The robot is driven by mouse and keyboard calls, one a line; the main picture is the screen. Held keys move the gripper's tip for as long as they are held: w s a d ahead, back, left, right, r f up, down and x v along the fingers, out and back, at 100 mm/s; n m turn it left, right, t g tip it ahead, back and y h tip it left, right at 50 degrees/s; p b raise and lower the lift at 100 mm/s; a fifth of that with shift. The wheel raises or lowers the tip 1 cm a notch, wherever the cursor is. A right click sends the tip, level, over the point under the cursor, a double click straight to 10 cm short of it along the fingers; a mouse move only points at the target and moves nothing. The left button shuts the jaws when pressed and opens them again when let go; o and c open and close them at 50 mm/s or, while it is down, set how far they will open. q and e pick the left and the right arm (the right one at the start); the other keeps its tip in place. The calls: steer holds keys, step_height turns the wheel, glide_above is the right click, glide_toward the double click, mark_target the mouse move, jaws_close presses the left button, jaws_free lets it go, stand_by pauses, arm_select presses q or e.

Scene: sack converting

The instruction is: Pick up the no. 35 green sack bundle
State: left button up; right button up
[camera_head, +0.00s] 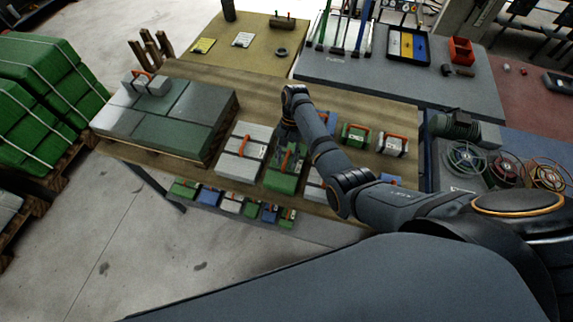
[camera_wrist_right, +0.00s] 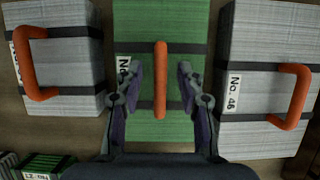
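A green sack bundle (camera_wrist_right: 205,25) with dark straps and an upright orange handle (camera_wrist_right: 160,108) lies in the middle of the right wrist view. Its label starts "No."; a finger of mine hides the number. My right gripper (camera_wrist_right: 160,72) is open above it, one finger on each side of the handle, with gaps to both. In the head view this green bundle (camera_head: 281,181) lies on the wooden table, partly covered by my right arm. Another green bundle (camera_head: 355,132) lies farther right; its number is too small to read. My left gripper is not in view.
Grey-white bundles flank it closely: one at left (camera_wrist_right: 65,75) and No. 46 at right (camera_wrist_right: 265,30). A pallet stack (camera_head: 165,112) stands on the table's left. Several small bundles (camera_head: 231,201) sit along a lower level at the front. Wire reels (camera_head: 466,158) stand at right.

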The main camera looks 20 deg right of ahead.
jaws_close()
stand_by(0.5)
steer(key=shift+r, duration=0.1)
